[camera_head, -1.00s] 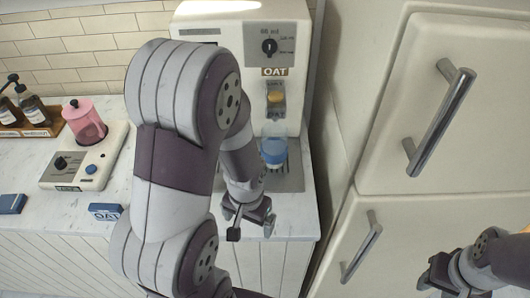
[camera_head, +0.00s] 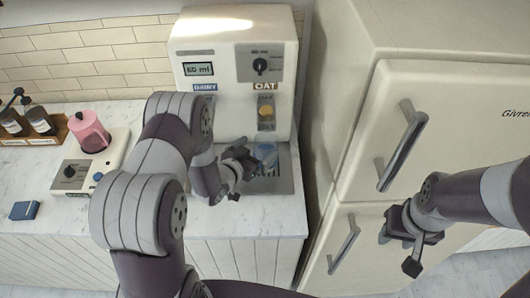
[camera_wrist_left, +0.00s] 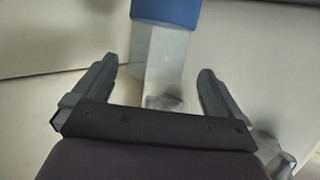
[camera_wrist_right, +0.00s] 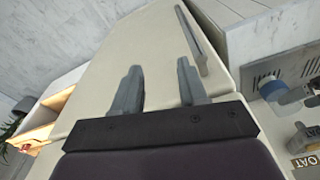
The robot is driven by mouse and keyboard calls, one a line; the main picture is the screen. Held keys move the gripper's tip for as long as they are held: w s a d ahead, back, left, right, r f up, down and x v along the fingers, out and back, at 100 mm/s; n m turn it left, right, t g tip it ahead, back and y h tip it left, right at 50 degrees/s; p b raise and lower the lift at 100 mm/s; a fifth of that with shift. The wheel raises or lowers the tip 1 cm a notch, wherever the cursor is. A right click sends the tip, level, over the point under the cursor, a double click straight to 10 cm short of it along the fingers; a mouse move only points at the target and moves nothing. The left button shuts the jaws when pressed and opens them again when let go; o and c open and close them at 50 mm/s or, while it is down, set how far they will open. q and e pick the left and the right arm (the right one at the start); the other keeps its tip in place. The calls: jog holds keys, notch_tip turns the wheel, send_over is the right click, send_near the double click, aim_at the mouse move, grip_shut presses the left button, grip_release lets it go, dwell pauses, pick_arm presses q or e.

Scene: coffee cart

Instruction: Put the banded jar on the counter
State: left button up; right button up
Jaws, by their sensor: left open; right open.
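The banded jar (camera_head: 265,154), clear with a blue band, stands on the drip tray under the OAT spout of the dispenser. It also shows in the left wrist view (camera_wrist_left: 165,55), upper middle, ahead of the spread fingers. My left gripper (camera_head: 238,170) is open and empty, just left of and in front of the jar, partly overlapping it in the head view. My right gripper (camera_head: 400,243) is open and empty in front of the lower fridge door. The pale marble counter (camera_head: 38,164) runs left from the dispenser.
The dispenser (camera_head: 215,110) reads 60 ml. A pink jug (camera_head: 90,131) stands on a white appliance (camera_head: 73,176) to the left. A bottle rack (camera_head: 40,138) and a blue block (camera_head: 25,210) are farther left. The fridge (camera_head: 440,130) with handles is at right.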

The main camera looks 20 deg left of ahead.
aim_at(272, 138)
pick_arm(q)
jog(key=p+x, duration=0.1)
jog(key=x, duration=0.3)
jog(key=shift+w+d+r+p, duration=0.1)
jog(key=shift+d+r+p, duration=0.1)
jog(key=shift+d+p, duration=0.15)
jog(key=shift+w+f, duration=0.2)
jog(key=shift+w, duration=0.15)
jog(key=shift+s, duration=0.1)
jog(key=c, duration=1.5)
jog(key=shift+r, duration=0.1)
grip_shut()
